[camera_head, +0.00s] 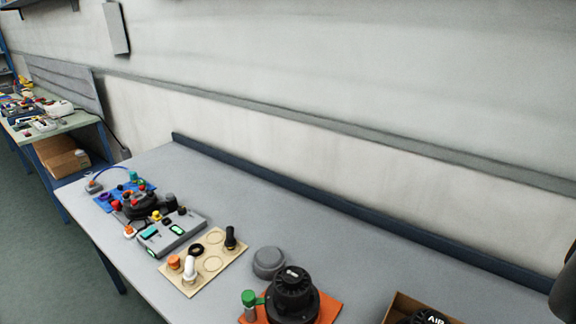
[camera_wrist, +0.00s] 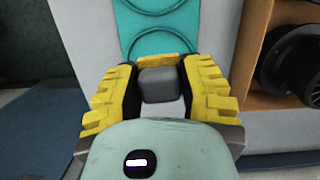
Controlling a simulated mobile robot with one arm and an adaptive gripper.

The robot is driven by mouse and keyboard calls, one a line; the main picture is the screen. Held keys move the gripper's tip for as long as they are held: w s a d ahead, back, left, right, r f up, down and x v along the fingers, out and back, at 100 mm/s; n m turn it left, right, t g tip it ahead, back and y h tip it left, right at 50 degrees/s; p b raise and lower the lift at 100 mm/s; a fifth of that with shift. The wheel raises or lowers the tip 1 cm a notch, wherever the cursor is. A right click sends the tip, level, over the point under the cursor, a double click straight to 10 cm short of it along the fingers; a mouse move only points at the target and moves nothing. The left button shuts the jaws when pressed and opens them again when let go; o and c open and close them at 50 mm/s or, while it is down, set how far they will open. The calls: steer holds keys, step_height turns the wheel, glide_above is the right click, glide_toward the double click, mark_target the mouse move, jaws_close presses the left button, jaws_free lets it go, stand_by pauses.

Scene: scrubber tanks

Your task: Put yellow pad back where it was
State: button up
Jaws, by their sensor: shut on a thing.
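My gripper (camera_wrist: 160,80) shows in the wrist view, its two ribbed yellow fingers closed from left and right on a small grey block. A yellow strip (camera_wrist: 155,60), which looks like the yellow pad, shows at the far side of this block between the fingertips. Most of the pad is hidden, so its full shape cannot be told. Just beyond the fingertips is a teal board (camera_wrist: 128,45) with dark ring outlines, on a pale surface. Whether the pad touches that surface cannot be told. The head view does not show the pad or my fingers clearly.
In the wrist view, a wooden box (camera_wrist: 252,75) with a black round part (camera_wrist: 290,62) stands close on the right. In the head view, the grey bench (camera_head: 330,235) holds a beige board (camera_head: 222,262) and a black device (camera_head: 292,290) on an orange mat. The bench's back strip is clear.

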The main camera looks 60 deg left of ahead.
steer(key=shift+w+a+r, duration=0.25)
steer(key=shift+a+r, duration=0.15)
